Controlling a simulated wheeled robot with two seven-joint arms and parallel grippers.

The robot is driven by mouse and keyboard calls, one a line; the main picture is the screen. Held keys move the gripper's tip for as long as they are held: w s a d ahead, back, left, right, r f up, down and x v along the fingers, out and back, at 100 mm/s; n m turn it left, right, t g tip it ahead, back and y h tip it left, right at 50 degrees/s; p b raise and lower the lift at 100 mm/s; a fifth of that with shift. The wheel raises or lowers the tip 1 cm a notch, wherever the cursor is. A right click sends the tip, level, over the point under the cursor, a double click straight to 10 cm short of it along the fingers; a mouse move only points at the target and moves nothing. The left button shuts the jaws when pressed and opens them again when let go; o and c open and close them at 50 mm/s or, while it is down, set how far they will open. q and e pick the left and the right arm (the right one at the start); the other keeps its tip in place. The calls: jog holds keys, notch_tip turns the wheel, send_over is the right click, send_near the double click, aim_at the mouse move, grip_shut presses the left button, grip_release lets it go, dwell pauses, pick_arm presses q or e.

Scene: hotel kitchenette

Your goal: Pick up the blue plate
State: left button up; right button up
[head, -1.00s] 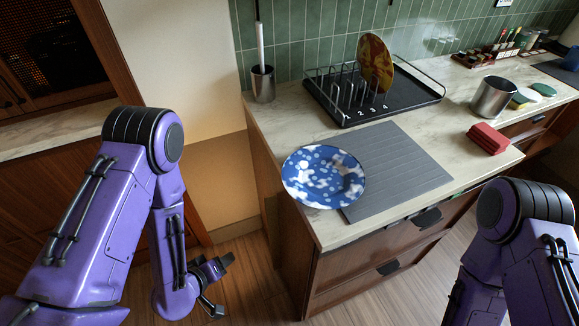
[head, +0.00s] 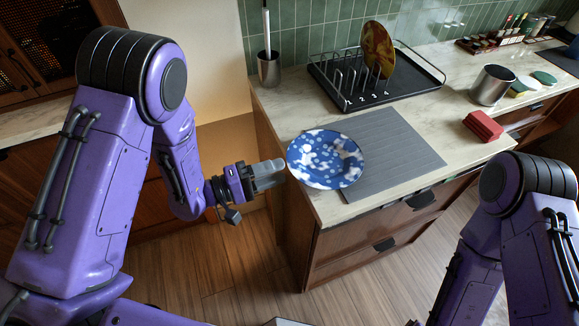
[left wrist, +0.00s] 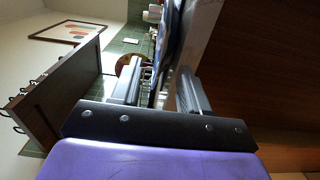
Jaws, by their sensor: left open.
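The blue plate (head: 326,160) with white blotches lies on the counter, partly on the grey mat (head: 392,152), its left edge near or over the counter's left edge. My left gripper (head: 282,170) is just left of the plate's rim, level with it. In the left wrist view, its two fingers (left wrist: 158,92) stand apart, with the plate's dark blue edge (left wrist: 171,45) seen edge-on beyond and between them. I cannot tell whether a finger touches the plate. My right arm shows at the lower right, but its gripper is out of view.
A black dish rack (head: 376,84) with numbered slots holds a brown-orange plate (head: 378,50) behind the mat. A utensil cup (head: 269,68) stands at the back left. A metal canister (head: 491,85) and red folded cloths (head: 483,126) are to the right.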

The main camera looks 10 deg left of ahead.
pick_arm(q)
jog(key=x, duration=0.2)
jog(key=shift+w+d+p, duration=0.15)
jog(key=shift+d+p, duration=0.15)
jog(key=shift+p, duration=0.1)
grip_shut()
jog(key=s+a+r+p, duration=0.7)
jog(key=s+a, duration=0.1)
jog(key=a, duration=0.3)
jog(key=shift+a+r+p, duration=0.25)
jog(key=shift+a+p, duration=0.05)
jog(key=shift+a, duration=0.1)
jog(key=shift+w+d, duration=0.1)
